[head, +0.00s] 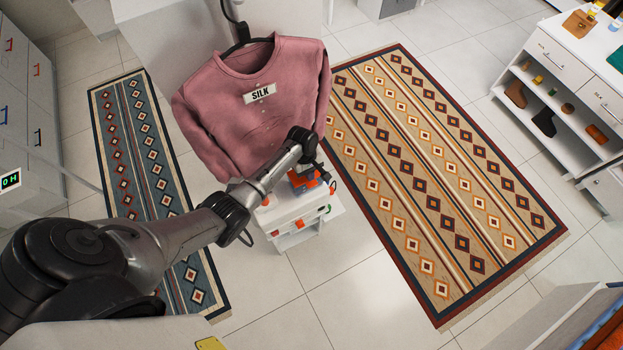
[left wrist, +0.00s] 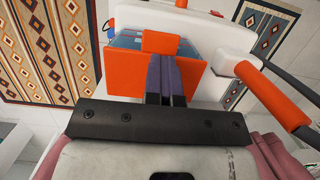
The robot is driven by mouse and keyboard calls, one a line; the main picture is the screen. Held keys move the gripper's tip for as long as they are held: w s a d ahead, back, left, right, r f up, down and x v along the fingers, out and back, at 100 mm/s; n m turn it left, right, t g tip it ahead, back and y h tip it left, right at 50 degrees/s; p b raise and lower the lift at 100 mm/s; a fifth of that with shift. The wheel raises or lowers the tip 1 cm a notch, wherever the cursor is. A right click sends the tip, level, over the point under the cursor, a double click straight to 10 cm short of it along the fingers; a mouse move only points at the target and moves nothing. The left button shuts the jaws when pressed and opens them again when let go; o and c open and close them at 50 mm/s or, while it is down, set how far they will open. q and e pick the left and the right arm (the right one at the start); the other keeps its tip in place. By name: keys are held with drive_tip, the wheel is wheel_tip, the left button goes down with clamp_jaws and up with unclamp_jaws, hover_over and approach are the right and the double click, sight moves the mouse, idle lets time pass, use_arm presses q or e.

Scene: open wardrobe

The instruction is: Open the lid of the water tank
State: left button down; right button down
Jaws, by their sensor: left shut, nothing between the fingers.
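The water tank (left wrist: 123,41) shows in the left wrist view as a bluish body behind a broad orange lid panel (left wrist: 128,74) with an orange tab (left wrist: 161,42) at its upper edge. It sits on a small white appliance with orange parts (head: 297,212). My left gripper (left wrist: 165,62) is shut and empty, its two fingers together against or just in front of the orange panel, below the tab. I cannot tell whether they touch, or how far the lid is raised. In the head view my left gripper (head: 317,177) is over the appliance's top. My right gripper is not in view.
An orange-ended handle (left wrist: 272,95) with a dark hose lies right of the tank in the left wrist view. A patterned rug (head: 430,180) lies to the right, a shelf unit (head: 560,100) farther right.

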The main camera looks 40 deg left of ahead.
use_arm(q)
drive_tip(key=shift+w+a+r+p, duration=0.2)
drive_tip(key=shift+a+r+p, duration=0.25)
drive_tip(key=shift+r, duration=0.2)
drive_tip(key=shift+w+a+r+p, duration=0.15)
drive_tip(key=shift+a+r+p, duration=0.25)
drive_tip(key=shift+r, duration=0.25)
drive_tip(key=shift+w+a+r, duration=0.25)
drive_tip(key=shift+w+a, duration=0.05)
drive_tip(key=shift+a, duration=0.3)
drive_tip(key=shift+a, duration=0.15)
drive_tip(key=a, duration=0.2)
drive_tip(key=w+a, duration=0.1)
drive_tip(key=a, duration=0.1)
drive_tip(key=shift+w+r, duration=0.15)
drive_tip(key=shift+r, duration=0.05)
idle(0.3)
